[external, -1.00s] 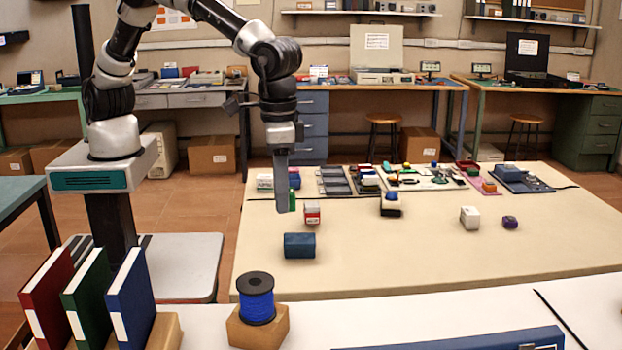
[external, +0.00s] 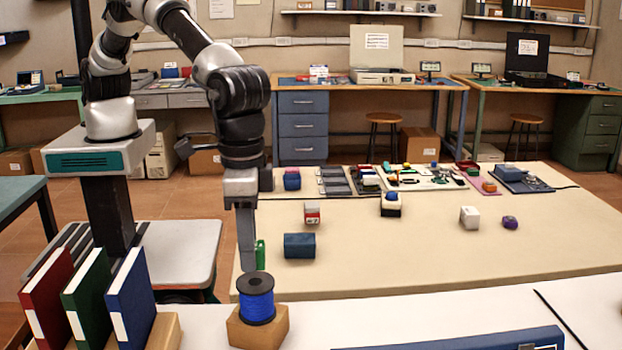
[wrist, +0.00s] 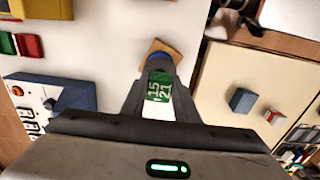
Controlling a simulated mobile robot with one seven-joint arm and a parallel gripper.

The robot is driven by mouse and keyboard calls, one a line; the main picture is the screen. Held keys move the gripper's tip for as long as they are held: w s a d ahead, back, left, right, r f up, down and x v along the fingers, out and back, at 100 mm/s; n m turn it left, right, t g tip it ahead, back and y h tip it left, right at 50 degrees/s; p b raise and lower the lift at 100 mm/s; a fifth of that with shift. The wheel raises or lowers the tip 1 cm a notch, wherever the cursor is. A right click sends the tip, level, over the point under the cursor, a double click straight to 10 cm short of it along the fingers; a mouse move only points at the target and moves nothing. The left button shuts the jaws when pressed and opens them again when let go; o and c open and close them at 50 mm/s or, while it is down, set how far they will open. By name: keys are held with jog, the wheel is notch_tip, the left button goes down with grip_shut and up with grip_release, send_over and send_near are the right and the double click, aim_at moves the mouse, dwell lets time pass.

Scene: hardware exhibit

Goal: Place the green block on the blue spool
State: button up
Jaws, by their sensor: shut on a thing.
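The green block (external: 260,254) is held in my gripper (external: 250,262), which points down and is shut on it. In the wrist view the green block (wrist: 159,86) shows white markings and sits between the fingers. The blue spool (external: 257,302) has black flanges and stands upright on a tan wooden block (external: 277,328) near the white table's edge. In the external view the green block appears just above and behind the spool's top; I cannot tell the exact gap in depth. In the wrist view the spool (wrist: 158,57) shows only partly beyond the fingertips.
Red, green and blue binders (external: 130,298) stand left of the spool. A long blue object (external: 500,340) lies at the front right. The white table between is clear.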

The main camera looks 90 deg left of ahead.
jog(key=shift+f, duration=1.55)
jog(key=shift+f, duration=0.1)
jog(key=shift+f, duration=0.15)
jog(key=o, duration=1)
jog(key=shift+r, duration=0.2)
notch_tip(320, 180, up, 12)
jog(key=shift+r, duration=0.1)
